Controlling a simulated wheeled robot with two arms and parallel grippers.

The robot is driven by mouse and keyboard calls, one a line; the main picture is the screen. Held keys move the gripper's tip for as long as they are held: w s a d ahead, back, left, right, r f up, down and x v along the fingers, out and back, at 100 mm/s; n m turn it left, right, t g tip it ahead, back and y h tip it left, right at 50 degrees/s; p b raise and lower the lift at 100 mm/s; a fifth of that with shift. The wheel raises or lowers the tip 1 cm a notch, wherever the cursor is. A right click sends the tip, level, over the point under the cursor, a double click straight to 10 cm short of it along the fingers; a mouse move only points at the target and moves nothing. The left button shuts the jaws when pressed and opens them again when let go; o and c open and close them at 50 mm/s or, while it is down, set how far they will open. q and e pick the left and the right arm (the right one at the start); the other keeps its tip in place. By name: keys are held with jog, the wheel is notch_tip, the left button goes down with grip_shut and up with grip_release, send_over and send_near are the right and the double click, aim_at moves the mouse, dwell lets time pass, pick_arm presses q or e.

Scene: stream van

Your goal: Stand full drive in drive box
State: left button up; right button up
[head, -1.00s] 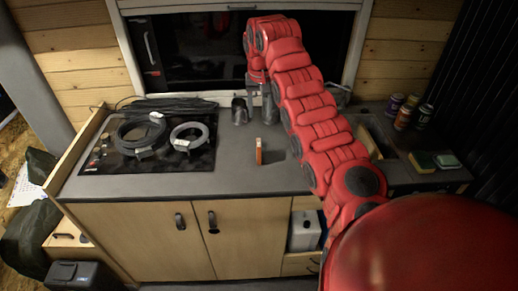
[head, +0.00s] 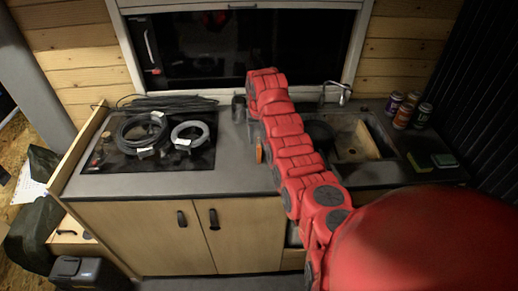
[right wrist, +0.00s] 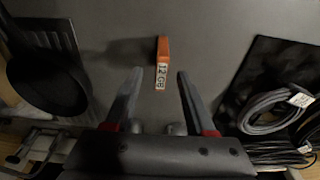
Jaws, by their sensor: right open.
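The gap between drive and fingers is clear. In the head view my right gripper (head: 252,128) is mostly behind the red arm. No box is clearly the drive box. My left gripper is out of view.
Coiled cables (head: 142,133) lie on the black hob at left. A dark box (head: 82,272) stands low at left. Countertop left of the drive is free.

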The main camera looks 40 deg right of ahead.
aim_at(259, 142)
jog(key=f, duration=0.1)
jog(key=f+p, duration=0.1)
jog(key=shift+w+f, duration=0.3)
jog(key=shift+w, duration=0.05)
jog(key=shift+d+f+p, duration=0.1)
jog(key=shift+f+p, duration=0.2)
jog(key=shift+f, duration=0.4)
jog(key=shift+c, duration=0.3)
grip_shut()
